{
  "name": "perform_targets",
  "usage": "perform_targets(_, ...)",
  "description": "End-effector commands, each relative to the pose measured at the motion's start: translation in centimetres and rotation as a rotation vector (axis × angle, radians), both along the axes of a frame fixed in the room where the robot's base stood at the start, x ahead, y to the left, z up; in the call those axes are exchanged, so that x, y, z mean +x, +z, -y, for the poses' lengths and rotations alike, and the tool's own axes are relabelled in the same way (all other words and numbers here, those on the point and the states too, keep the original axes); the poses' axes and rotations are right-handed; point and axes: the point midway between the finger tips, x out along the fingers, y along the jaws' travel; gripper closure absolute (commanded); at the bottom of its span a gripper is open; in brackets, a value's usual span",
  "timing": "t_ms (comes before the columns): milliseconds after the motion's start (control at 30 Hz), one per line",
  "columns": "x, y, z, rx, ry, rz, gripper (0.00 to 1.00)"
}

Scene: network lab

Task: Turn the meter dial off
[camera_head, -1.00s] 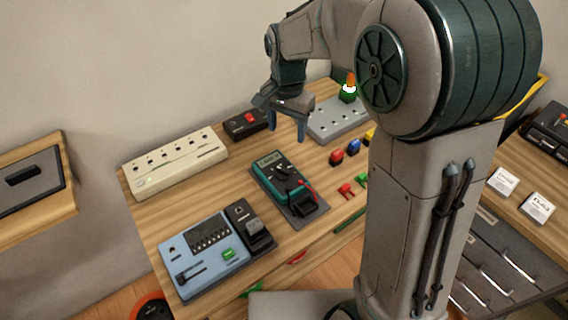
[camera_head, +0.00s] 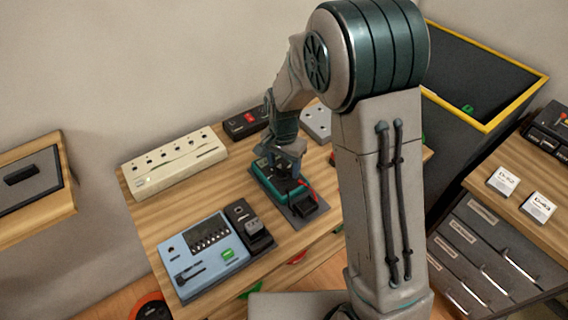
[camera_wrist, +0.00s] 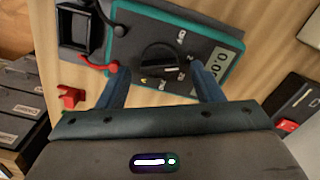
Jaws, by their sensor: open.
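The meter (camera_head: 268,184) is a teal-edged handheld unit lying on a dark base on the wooden table. In the wrist view the meter (camera_wrist: 209,31) shows a dark face, a display at the right, and a round black dial (camera_wrist: 158,61) with a raised bar grip and small marks around it. My gripper (camera_wrist: 161,70) is open, its two blue fingers on either side of the dial. I cannot tell whether they touch it. In the head view my gripper (camera_head: 280,170) is over the meter and hides the dial and display. A red lead (camera_wrist: 104,66) plugs in beside the left finger.
A cream power strip (camera_head: 174,160) and a black box with a red switch (camera_head: 244,124) stand behind the meter. A blue device (camera_head: 205,255) is front left. A grey panel (camera_head: 316,122) is behind right. A yellow-rimmed bin (camera_head: 490,60) stands at the right.

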Motion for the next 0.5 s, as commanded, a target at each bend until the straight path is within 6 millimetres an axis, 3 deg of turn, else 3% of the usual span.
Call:
perform_targets(300, 0.02, -0.3, -0.01, 0.0, 0.001, 0.001, 0.4)
perform_targets(467, 0.02, -0.29, -0.01, 0.0, 0.001, 0.001, 0.82)
perform_targets(500, 0.02, -0.28, -0.01, 0.0, 0.001, 0.001, 0.85)
